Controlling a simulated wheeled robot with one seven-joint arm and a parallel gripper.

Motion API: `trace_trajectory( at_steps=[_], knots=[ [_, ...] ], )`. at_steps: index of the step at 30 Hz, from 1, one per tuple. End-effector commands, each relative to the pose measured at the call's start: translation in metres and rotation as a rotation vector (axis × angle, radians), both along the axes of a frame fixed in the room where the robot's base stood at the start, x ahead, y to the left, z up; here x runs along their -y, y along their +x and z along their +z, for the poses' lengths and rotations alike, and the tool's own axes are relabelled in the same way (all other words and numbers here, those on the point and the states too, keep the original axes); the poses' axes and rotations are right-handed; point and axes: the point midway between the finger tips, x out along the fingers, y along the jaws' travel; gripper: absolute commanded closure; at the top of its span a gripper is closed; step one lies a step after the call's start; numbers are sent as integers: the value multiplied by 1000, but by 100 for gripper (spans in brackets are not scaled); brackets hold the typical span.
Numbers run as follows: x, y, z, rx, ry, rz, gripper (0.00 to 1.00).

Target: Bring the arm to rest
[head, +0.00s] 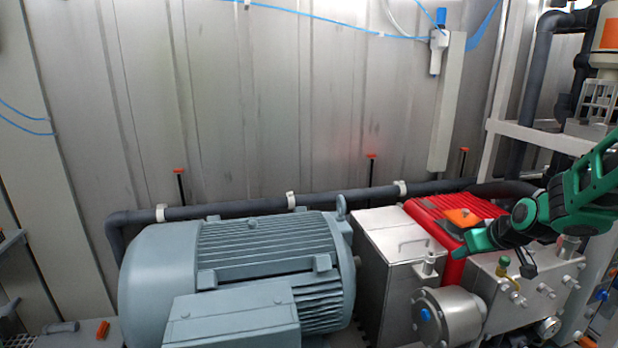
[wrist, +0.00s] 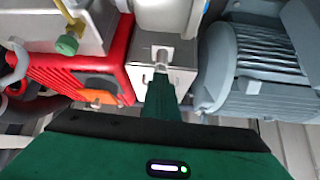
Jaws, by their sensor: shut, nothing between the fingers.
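My green arm (head: 572,207) reaches in from the right side of the head view. Its gripper (head: 468,243) points left, in front of the red pump block (head: 425,212) in the picture. In the wrist view the green fingers (wrist: 161,82) are together and empty. They appear over the steel box (wrist: 178,78) between the red block and the grey motor (wrist: 262,68). I cannot tell the exact gap between the fingertips and the machine below.
The large grey motor (head: 235,270) fills the lower middle. A steel manifold with valves (head: 535,295) lies below the arm. A dark pipe (head: 250,207) runs along the metal wall (head: 280,100). A pale frame (head: 540,137) stands at right. Space above the motor is clear.

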Motion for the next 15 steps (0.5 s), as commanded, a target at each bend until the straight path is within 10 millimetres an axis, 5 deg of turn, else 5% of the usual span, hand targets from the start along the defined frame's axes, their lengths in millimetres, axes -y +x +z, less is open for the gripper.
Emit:
trace_trajectory(
  at_steps=[15],
  knots=[
    [12, -266, 26, -533, 71, -462, 100]
  ],
)
